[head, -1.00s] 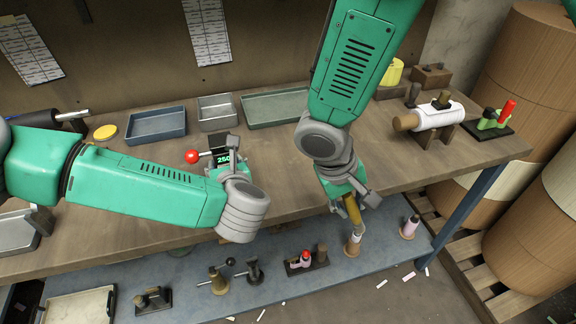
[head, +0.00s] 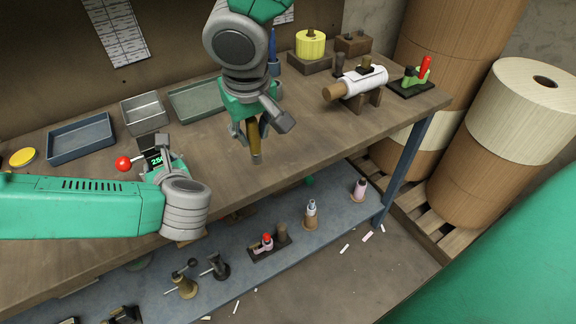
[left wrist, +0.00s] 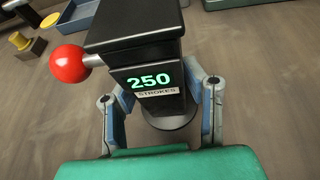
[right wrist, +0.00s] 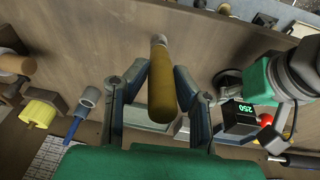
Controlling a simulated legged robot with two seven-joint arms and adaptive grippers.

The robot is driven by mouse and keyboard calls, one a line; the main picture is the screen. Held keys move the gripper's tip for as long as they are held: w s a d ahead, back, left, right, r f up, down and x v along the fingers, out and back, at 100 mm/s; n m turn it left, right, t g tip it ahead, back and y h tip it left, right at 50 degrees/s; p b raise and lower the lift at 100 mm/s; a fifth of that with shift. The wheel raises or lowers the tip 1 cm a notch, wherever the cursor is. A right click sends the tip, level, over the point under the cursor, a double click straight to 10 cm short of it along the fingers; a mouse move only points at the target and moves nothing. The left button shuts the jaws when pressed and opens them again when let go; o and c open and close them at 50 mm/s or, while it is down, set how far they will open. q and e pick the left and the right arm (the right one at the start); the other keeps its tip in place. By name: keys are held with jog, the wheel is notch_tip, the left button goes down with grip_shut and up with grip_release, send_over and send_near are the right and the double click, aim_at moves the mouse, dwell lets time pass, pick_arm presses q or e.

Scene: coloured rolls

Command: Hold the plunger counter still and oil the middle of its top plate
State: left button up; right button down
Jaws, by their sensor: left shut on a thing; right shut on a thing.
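The plunger counter (head: 153,156) is a black box on the table, with a green "250 STROKES" display and a red ball knob (head: 123,163) on its side. Its black top plate (left wrist: 135,22) is bare in the left wrist view. My left gripper (left wrist: 158,108) is shut around the counter's body. My right gripper (head: 255,122) is shut on a brass-coloured oiler (head: 254,140) with a grey metal tip. The oiler points downward, tip lowest, right of the counter and apart from it. In the right wrist view the oiler (right wrist: 162,90) lies between both fingers.
Metal trays (head: 81,138) stand behind the counter. A yellow roll (head: 310,44), a white roll on a stand (head: 360,82) and a red-and-green tool (head: 417,76) stand at the right. The lower shelf (head: 335,198) holds several tools. Tabletop between counter and oiler is clear.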

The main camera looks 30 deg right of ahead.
jog(key=w+a+r+n+t+y, duration=0.15)
jog(key=w+a+r, duration=0.3)
jog(key=r, duration=0.45)
jog(key=w+a+r+t+y, duration=0.25)
jog(key=a+r, duration=0.35)
jog(key=r, duration=0.4)
jog(key=shift+g+y, duration=0.3)
jog(key=shift+y, duration=0.1)
jog(key=shift+w+a+f, duration=0.1)
jog(key=shift+f, duration=1.2)
jog(key=shift+w+a+f, duration=0.1)
jog(key=shift+f, duration=1.15)
jog(key=shift+r, duration=0.25)
